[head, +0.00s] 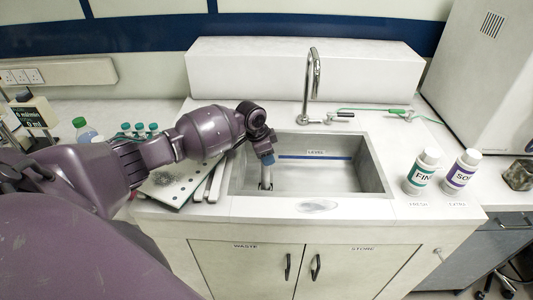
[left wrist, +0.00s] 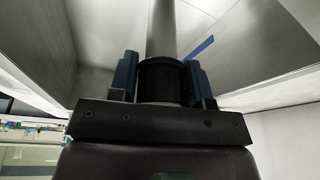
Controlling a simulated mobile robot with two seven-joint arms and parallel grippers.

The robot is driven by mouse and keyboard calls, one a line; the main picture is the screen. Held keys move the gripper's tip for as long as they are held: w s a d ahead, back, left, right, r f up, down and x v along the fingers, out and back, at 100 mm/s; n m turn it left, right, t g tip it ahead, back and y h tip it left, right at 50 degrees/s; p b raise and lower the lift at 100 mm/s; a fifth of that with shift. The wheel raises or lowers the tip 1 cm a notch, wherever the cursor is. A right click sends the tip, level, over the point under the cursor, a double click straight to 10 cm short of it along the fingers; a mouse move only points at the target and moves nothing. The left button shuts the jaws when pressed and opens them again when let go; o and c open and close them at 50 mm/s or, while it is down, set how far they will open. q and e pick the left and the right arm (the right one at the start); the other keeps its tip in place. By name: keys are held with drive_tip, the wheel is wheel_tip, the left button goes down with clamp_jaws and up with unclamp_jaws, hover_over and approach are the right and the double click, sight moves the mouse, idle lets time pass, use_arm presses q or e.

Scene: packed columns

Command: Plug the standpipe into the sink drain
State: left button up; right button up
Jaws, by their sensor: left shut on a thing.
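The sink basin (head: 350,178) is a grey steel trough set in the white counter, with a blue line marked LEVEL on its back wall. My left gripper (head: 267,158) reaches down into its left end. It is shut on the standpipe (head: 266,176), a grey metal tube held roughly upright. In the left wrist view, my blue fingers (left wrist: 162,82) close on both sides of a black collar on the standpipe (left wrist: 161,28). The tube's lower end is near the basin floor; I cannot tell whether it touches. The drain is not clearly visible. My right gripper is not in view.
A tall faucet (head: 312,85) stands behind the basin. A green-labelled bottle (head: 421,172) and a purple-labelled bottle (head: 461,170) stand on the right counter. A perforated board (head: 172,187) lies left of the sink, under my arm. The basin's right part is clear.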

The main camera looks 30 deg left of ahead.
sight(265, 169)
use_arm(q)
drive_tip(key=shift+f, duration=0.3)
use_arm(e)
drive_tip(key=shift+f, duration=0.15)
use_arm(q)
drive_tip(key=shift+f, duration=0.5)
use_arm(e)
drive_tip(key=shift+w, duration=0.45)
use_arm(q)
drive_tip(key=shift+f+b, duration=0.35)
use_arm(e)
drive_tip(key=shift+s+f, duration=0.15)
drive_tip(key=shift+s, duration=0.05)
use_arm(q)
drive_tip(key=shift+f, duration=0.3)
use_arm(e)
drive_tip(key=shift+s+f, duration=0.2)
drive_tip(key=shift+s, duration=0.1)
use_arm(q)
drive_tip(key=o, duration=1.2)
drive_tip(key=shift+o, duration=0.2)
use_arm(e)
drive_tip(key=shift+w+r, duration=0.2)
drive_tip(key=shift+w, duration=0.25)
